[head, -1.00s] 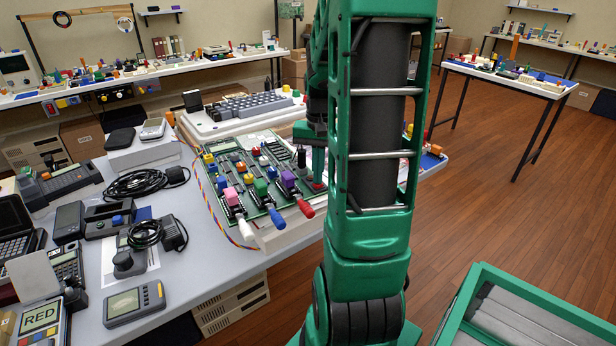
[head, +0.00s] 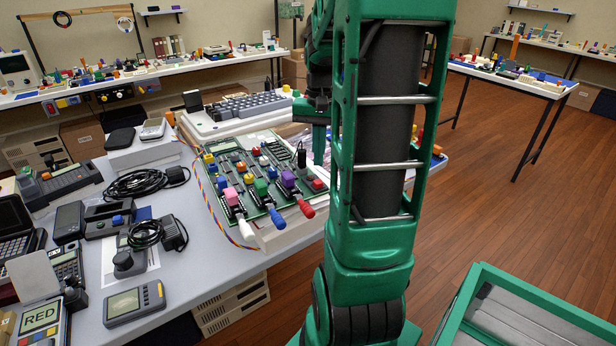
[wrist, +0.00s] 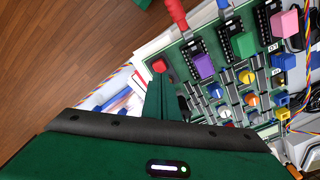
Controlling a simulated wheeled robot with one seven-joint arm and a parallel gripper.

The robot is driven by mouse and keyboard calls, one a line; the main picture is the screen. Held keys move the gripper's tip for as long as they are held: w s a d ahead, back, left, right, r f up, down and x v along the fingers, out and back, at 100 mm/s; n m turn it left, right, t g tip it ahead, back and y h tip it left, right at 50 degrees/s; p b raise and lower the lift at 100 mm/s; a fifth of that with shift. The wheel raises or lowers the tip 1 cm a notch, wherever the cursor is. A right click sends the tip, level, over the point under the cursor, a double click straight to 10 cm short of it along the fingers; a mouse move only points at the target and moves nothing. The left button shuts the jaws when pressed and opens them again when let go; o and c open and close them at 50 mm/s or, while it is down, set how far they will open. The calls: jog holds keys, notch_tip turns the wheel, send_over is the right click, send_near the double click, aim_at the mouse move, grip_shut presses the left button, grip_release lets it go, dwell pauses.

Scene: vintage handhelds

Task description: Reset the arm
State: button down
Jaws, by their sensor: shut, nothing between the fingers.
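My gripper (head: 319,138) hangs at the right edge of the green circuit board (head: 232,168), partly hidden behind my own green arm in the head view. Its fingers (wrist: 166,100) are together and empty in the wrist view, beside the board's red button (wrist: 160,65) and purple block (wrist: 204,66). I cannot tell the exact gap between fingertips and board.
A grey keyboard (head: 250,106) stands behind the board. Handheld devices, black cables (head: 140,184) and a grey handheld (head: 134,303) cover the left of the table (head: 205,262). A green-rimmed bin (head: 530,299) stands at the lower right. Open wooden floor lies to the right.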

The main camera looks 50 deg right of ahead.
dwell(0.8)
jog(key=s+a+n, duration=0.5)
jog(key=s+a, duration=0.8)
jog(key=a, duration=0.3)
jog(key=shift+s+a+f, duration=0.3)
jog(key=shift+s, duration=0.05)
jog(key=shift+w+f, duration=0.25)
jog(key=shift+w, duration=0.35)
jog(key=shift+d, duration=0.1)
